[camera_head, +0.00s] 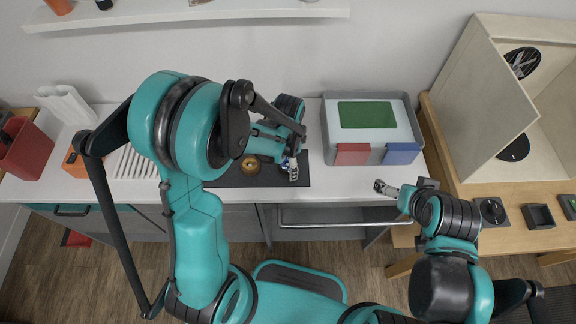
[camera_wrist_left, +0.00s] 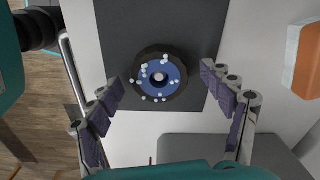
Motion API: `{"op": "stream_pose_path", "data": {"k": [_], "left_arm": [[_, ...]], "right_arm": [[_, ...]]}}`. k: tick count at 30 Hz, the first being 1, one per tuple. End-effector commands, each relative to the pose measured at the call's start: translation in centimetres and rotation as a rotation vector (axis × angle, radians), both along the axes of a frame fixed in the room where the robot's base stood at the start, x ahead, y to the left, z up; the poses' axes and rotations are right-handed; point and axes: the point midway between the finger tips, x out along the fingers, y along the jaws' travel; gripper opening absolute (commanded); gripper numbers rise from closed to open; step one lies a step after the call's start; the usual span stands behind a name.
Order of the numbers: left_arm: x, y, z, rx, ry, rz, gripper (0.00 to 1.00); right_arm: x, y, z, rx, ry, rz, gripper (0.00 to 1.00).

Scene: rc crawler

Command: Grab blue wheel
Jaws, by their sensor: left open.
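The blue wheel (camera_wrist_left: 172,73) has a dark tyre around a blue hub with small white specks on it. It lies flat on a dark mat (camera_wrist_left: 122,35). In the head view only a small blue part of it (camera_head: 285,163) shows beside my left gripper (camera_head: 291,172), whose arm hides the rest. In the left wrist view my left gripper (camera_wrist_left: 162,82) is open, with one padded finger on each side of the wheel and clear gaps between them. My right gripper (camera_head: 382,187) is in front of the counter's edge, too small to read.
An orange-hubbed wheel (camera_head: 251,163) lies left of the blue one on the mat. A grey bin with a green panel (camera_head: 366,115) and red and blue blocks stands right. A red container (camera_head: 27,150) and an orange object (camera_head: 76,161) are far left. An open wooden cabinet (camera_head: 478,75) stands right.

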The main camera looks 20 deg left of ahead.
Motion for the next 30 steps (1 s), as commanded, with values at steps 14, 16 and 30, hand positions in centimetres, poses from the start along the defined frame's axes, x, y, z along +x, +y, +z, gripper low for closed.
{"op": "stream_pose_path", "data": {"k": [14,16,30], "left_arm": [[0.0,0.0,0.1,0.0,0.0,0.0,0.28],[0.0,0.0,0.1,0.0,0.0,0.0,0.28],[0.0,0.0,4.4,0.0,0.0,0.0,0.28]], "right_arm": [[0.0,0.0,0.1,0.0,0.0,0.0,0.97],[0.0,0.0,0.1,0.0,0.0,0.0,0.97],[0.0,0.0,1.8,0.0,0.0,0.0,0.97]]}}
